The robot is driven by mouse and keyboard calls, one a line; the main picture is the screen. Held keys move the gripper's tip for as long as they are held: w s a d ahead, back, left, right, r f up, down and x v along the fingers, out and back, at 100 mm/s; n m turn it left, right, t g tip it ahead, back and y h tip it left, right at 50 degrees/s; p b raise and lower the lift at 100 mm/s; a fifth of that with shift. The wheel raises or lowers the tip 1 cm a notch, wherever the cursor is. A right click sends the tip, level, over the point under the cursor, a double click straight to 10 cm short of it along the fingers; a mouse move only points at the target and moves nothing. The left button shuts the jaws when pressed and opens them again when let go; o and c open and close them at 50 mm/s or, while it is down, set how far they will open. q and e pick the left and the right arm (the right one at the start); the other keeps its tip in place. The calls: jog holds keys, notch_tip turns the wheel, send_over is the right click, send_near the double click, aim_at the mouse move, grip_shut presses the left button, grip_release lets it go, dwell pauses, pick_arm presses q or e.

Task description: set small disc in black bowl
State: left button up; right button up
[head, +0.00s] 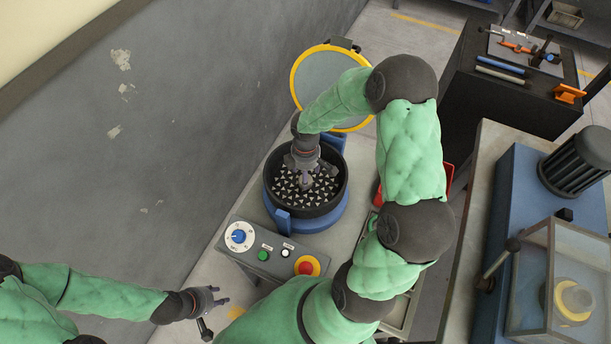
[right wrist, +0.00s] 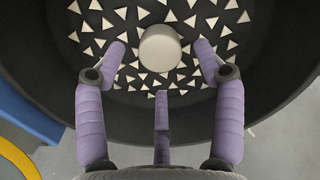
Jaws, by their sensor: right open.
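The black bowl (head: 339,197) sits on a blue round base, its floor strewn with several small pale triangles. It also fills the right wrist view (right wrist: 262,75). A small pale round disc (right wrist: 160,48) stands inside the bowl among the triangles. My right gripper (head: 306,181) reaches down into the bowl from above. In the right wrist view its purple fingers (right wrist: 163,48) are spread, one on each side of the disc, with visible gaps and no clear contact. My left gripper (head: 221,294) is low at the left, its fingers apart and empty, away from the bowl.
A control box (head: 270,250) with a blue dial, buttons and a red stop knob stands in front of the bowl. A yellow-rimmed round lid (head: 303,80) stands upright behind it. A blue machine with a clear guard (head: 560,275) is at right. The grey wall is left.

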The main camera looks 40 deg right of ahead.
notch_tip(320, 180, up, 8)
jog(key=p, duration=0.2)
jog(key=shift+r, duration=0.15)
